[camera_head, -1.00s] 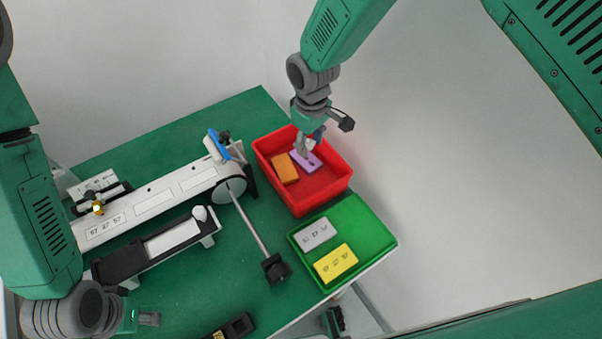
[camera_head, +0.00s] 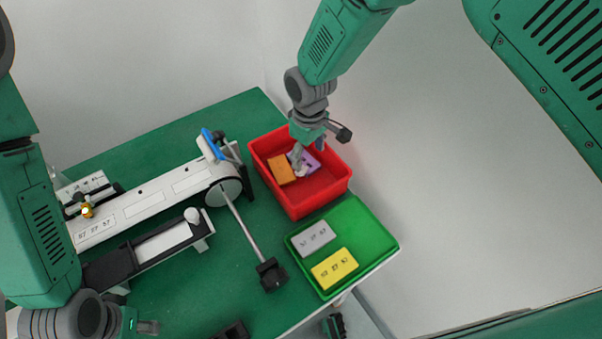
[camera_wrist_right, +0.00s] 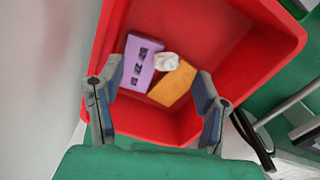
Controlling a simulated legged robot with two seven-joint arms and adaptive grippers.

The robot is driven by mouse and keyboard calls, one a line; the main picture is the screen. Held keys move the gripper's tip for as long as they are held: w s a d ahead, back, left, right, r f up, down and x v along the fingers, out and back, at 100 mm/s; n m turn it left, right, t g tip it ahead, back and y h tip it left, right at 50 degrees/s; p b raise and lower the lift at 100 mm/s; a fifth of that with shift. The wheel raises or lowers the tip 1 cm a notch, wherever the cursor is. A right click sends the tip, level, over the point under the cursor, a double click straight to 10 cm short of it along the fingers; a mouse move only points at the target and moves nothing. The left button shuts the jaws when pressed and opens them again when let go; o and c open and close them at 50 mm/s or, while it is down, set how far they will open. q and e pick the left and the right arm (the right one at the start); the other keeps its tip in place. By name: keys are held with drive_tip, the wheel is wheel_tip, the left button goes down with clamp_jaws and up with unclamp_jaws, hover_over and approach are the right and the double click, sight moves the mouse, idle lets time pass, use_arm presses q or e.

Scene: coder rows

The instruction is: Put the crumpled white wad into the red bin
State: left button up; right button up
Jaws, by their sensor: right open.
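The crumpled white wad (camera_wrist_right: 167,61) shows in the right wrist view inside the outline of the red bin (camera_wrist_right: 220,37), over the neighbouring edges of a purple block (camera_wrist_right: 139,64) and an orange block (camera_wrist_right: 173,83). Whether it rests on them or is just above them I cannot tell. My right gripper (camera_wrist_right: 160,80) is open, its fingers spread on either side of the wad with gaps. In the head view, my right gripper (camera_head: 300,163) points down into the red bin (camera_head: 314,193). My left gripper (camera_head: 148,327) is at the lower left, away from the bin; its jaws are unclear.
A green tray (camera_head: 372,238) with a grey block (camera_head: 313,238) and a yellow block (camera_head: 334,268) adjoins the bin. A white machine (camera_head: 150,205) with a slanting rod (camera_head: 243,226) stands left of the bin on the green table (camera_head: 215,119).

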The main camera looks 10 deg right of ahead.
wheel_tip(320, 180, up, 12)
idle(0.5)
drive_tip(key=shift+a+f, duration=0.1)
drive_tip(key=shift+a, duration=0.05)
